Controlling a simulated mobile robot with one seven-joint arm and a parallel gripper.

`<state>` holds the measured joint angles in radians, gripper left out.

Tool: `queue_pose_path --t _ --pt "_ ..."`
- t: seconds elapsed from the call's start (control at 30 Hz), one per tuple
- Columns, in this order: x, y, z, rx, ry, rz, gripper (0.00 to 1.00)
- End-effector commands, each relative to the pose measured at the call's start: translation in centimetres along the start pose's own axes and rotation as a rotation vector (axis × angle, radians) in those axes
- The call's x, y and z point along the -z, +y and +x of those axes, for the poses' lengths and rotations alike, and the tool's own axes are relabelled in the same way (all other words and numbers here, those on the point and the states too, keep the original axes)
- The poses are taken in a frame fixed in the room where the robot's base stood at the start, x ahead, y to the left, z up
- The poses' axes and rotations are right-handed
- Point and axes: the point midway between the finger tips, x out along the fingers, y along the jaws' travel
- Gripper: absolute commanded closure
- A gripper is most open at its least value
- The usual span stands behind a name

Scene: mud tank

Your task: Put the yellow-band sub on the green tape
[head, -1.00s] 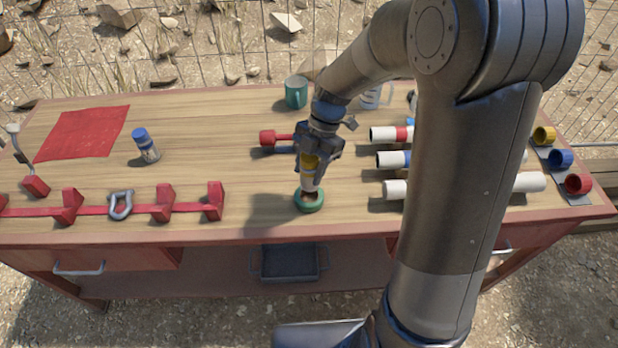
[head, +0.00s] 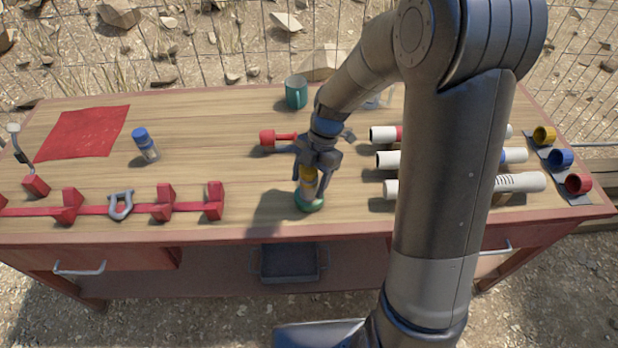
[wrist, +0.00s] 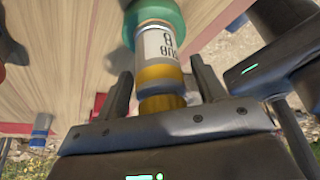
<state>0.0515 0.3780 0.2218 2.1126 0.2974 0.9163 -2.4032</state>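The yellow-band sub (head: 308,183) is a small white-labelled cylinder with a yellow end. It stands upright on the green tape (head: 312,207) near the front edge of the bench. In the wrist view the sub (wrist: 157,50) meets the green tape (wrist: 172,14); whether its base sits fully inside the ring is hidden. My gripper (head: 308,168) is above and around the sub's yellow end. In the wrist view the fingers of my gripper (wrist: 163,88) stand apart with a gap on both sides of the sub.
A blue-capped sub (head: 146,146) stands at left, near a red cloth (head: 85,133). A red rack (head: 140,209) runs along the front left. White tubes (head: 392,160) are at right.

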Motion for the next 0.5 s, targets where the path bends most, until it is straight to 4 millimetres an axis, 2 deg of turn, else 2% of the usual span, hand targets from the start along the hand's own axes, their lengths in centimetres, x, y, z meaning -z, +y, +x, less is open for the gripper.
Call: queue_pose_path --t 0.3,0.37,0.5 --pt "0.1 0.0 -0.3 -0.001 -0.001 -0.001 0.35" --pt "0.1 0.1 -0.9 -0.003 -0.002 0.000 0.35" --pt "0.0 0.0 -3.4 -0.004 -0.004 0.000 0.35"
